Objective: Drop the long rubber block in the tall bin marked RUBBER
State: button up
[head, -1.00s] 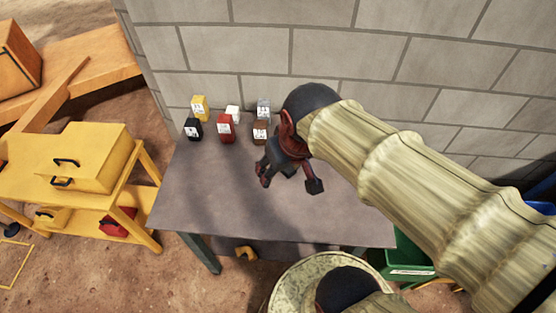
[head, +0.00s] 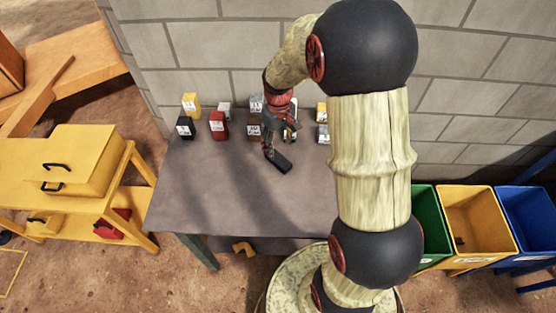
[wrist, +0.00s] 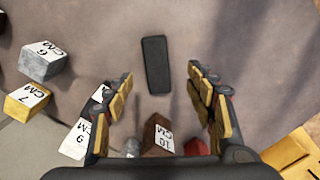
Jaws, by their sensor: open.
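A long black block (wrist: 156,64), which looks like the rubber block, lies on the grey table. It is ahead of my gripper (wrist: 167,103) in the wrist view, between the lines of the spread fingers but not touching them. In the head view the dark block (head: 282,164) shows on the table just below my gripper (head: 272,141). My gripper is open and empty. I cannot make out a bin marked RUBBER; the bin labels are too small to read.
Numbered blocks, including a red one (head: 218,124) and a brown one (wrist: 157,137), stand along the table's wall side. Green (head: 429,229), yellow (head: 477,220) and blue (head: 527,222) bins stand right of the table (head: 180,200). A yellow bench (head: 75,165) is at left.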

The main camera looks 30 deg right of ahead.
aim_at(278, 158)
jog(key=shift+w+d+f+n, duration=0.4)
jog(key=shift+w+f, duration=0.25)
jog(key=shift+w, duration=0.15)
jog(key=f, duration=0.2)
jog(key=f+b, duration=0.1)
jog(key=f, duration=0.2)
jog(key=f+b, duration=0.1)
jog(key=f, duration=0.1)
jog(key=shift+s+a+f, duration=0.15)
jog(key=shift+s+f, duration=0.05)
jog(key=shift+s, duration=0.05)
jog(key=shift+r, duration=0.1)
jog(key=shift+c, duration=0.7)
grip_shut()
